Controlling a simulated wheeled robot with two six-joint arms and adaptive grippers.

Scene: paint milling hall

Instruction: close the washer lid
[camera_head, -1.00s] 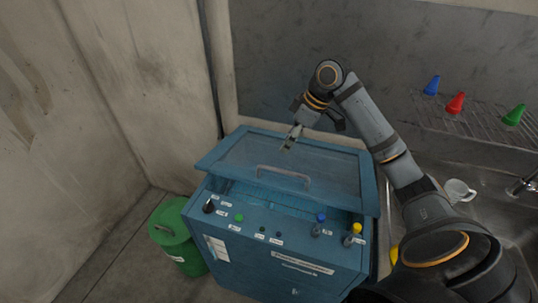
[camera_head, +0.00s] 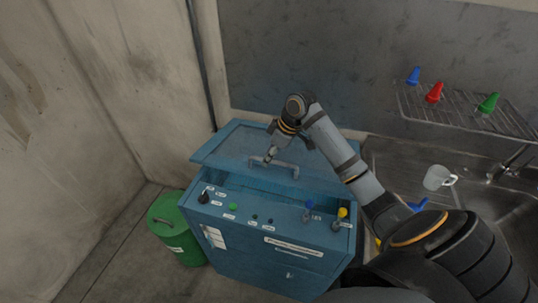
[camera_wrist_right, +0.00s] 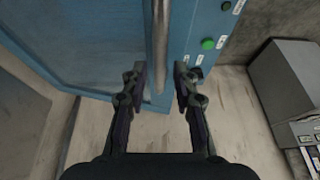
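The blue washer (camera_head: 265,262) stands at centre, its front panel carrying knobs and labels. Its lid (camera_head: 225,149) is hinged at the back and stands partly raised, with a dark gap under its front edge. The lid's handle (camera_head: 291,167) is a grey bar near that edge. My right gripper (camera_head: 270,155) is over the lid at the handle's left part. In the right wrist view, the right gripper (camera_wrist_right: 160,85) is open, with the handle bar (camera_wrist_right: 159,45) running between its fingers; contact cannot be told. My left gripper is not in view.
A green bin (camera_head: 178,230) stands left of the washer. At right are a sink with a white mug (camera_head: 438,178) and a wire rack (camera_head: 460,112) with blue, red and green cones. A wall rises close behind the washer.

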